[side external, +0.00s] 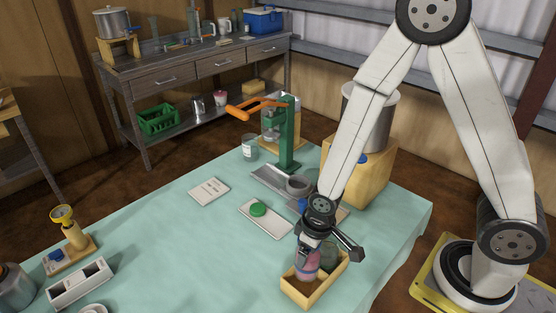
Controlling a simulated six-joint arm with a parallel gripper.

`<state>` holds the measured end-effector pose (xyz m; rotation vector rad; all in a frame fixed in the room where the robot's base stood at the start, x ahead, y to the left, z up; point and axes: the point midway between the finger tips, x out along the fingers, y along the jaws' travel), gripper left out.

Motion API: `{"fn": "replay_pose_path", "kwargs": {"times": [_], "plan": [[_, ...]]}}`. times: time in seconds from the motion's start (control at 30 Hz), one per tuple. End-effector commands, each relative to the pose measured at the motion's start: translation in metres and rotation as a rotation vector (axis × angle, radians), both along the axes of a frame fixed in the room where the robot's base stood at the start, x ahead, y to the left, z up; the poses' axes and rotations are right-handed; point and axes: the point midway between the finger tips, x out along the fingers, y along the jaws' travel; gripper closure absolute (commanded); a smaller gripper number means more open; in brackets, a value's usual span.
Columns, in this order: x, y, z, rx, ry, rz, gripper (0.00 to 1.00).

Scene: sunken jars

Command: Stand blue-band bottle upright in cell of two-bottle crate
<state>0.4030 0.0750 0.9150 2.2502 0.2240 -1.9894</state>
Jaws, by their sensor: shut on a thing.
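The two-bottle crate (318,291) is a small open wooden box near the front edge of the table. My gripper (308,249) points down over its left part and is shut on a pinkish bottle with a blue band (306,266). The bottle looks about upright, with its lower part behind the crate's near wall. I cannot tell whether its base touches the crate floor. A dark greenish bottle or jar (331,254) shows in the crate's right part, partly hidden by my gripper.
A white tray with a green lid (258,209) lies behind the crate. A green press with an orange handle (287,135) stands farther back. A wooden block with a metal pot (370,165) is at the right. The table's left middle (180,240) is clear.

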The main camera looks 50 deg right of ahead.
Motion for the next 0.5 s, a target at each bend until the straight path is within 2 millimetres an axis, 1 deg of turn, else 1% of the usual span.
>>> {"fn": "replay_pose_path", "kwargs": {"times": [0.5], "plan": [[0.0, 0.001, -0.03, 0.006, 0.002, 0.0, 0.98]]}}
